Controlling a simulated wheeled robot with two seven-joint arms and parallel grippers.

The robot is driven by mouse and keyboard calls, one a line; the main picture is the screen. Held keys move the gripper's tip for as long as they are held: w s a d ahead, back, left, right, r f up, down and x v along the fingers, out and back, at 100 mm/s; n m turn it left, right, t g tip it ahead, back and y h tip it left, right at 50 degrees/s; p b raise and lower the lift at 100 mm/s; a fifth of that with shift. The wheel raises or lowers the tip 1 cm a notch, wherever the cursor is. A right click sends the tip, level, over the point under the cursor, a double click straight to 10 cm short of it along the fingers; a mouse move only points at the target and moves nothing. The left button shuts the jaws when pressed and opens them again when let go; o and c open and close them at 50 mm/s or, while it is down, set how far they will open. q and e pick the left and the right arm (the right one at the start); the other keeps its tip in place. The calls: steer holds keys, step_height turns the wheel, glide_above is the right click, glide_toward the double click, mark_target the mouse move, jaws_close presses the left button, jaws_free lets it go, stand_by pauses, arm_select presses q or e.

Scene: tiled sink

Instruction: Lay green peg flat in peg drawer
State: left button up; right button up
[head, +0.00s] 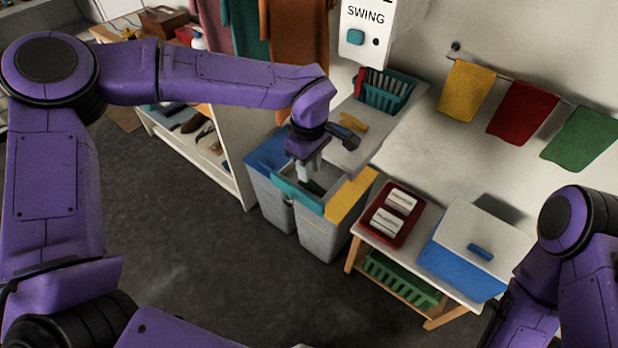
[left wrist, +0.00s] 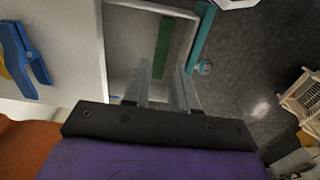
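The green peg (left wrist: 162,47) lies inside the open peg drawer (left wrist: 123,40), along one inner wall. In the head view only a small dark green part (head: 313,187) shows under my gripper. The drawer has a teal front (left wrist: 203,35) with a small knob. My left gripper (head: 308,172) points down over the drawer. In the left wrist view its two fingers (left wrist: 164,75) stand apart with nothing between them, and the peg lies beyond their tips. Whether the fingertips touch anything is unclear. My right arm is at the lower right, with its gripper out of view.
A blue peg (left wrist: 22,52) and a yellow peg (head: 352,122) lie on the counter beside the drawer. A teal basket (head: 384,91) stands behind them. Blue and yellow-topped bins stand below. A bench with a red tray (head: 396,213) and a blue cooler (head: 462,262) is at right.

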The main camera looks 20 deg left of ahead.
arm_select(q)
step_height(320, 180, up, 8)
steer(key=shift+f+b, duration=0.2)
steer(key=shift+b, duration=0.15)
